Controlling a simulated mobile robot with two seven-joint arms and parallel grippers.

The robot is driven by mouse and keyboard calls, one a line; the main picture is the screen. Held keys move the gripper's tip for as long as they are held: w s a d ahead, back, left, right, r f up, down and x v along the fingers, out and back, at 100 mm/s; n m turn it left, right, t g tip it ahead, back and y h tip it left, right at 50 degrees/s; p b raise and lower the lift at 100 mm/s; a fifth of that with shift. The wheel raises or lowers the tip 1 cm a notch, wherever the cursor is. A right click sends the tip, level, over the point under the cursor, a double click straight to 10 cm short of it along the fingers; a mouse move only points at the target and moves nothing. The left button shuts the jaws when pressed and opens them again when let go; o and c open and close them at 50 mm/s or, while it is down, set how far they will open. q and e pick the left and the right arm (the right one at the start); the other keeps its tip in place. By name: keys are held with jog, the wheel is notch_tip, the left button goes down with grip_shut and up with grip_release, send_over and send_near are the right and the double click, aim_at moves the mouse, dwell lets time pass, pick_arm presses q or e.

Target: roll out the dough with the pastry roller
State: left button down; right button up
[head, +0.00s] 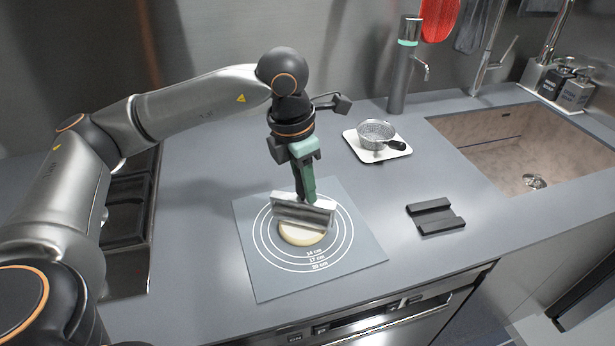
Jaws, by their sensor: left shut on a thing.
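The dough (298,236) is a small pale round disc inside the printed rings of a grey mat (345,262). The pastry roller (303,212) has a shiny metal cylinder and a green handle. Its cylinder is over the far part of the dough and hides it; I cannot tell if they touch. My left gripper (306,172) is above the mat, shut on the pastry roller's handle, which points up into the jaws. My right gripper is not in view.
A black two-bar rest (436,216) lies right of the mat. Behind it, a strainer (377,135) stands on a white board (392,154). A sink (520,150) is at the right, a dark hob (128,215) at the left. The counter's front edge is close to the mat.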

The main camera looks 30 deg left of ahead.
pick_arm(q)
jog(key=shift+s, duration=0.1)
jog(key=shift+s+d+f+b, duration=0.1)
jog(key=shift+s+d+b, duration=0.1)
jog(key=shift+s, duration=0.5)
jog(key=shift+s+d+f+b, duration=0.1)
jog(key=shift+s+d+b, duration=0.1)
jog(key=shift+s, duration=0.45)
jog(key=shift+w, duration=0.1)
jog(key=shift+w+a+r, duration=0.1)
jog(key=shift+w+a, duration=0.1)
jog(key=shift+w, duration=0.45)
jog(key=shift+w+a+r, duration=0.1)
jog(key=shift+w+a, duration=0.1)
jog(key=shift+w, duration=0.55)
jog(key=shift+w+a+f, duration=0.1)
jog(key=shift+w+a, duration=0.15)
jog(key=shift+w, duration=0.4)
jog(key=shift+w+a+f, duration=0.1)
jog(key=shift+w+a, duration=0.1)
jog(key=shift+w, duration=0.4)
jog(key=shift+s, duration=0.15)
jog(key=shift+s+d, duration=0.25)
jog(key=shift+s, duration=0.4)
jog(key=shift+s+d, duration=0.2)
jog(key=shift+s, duration=0.4)
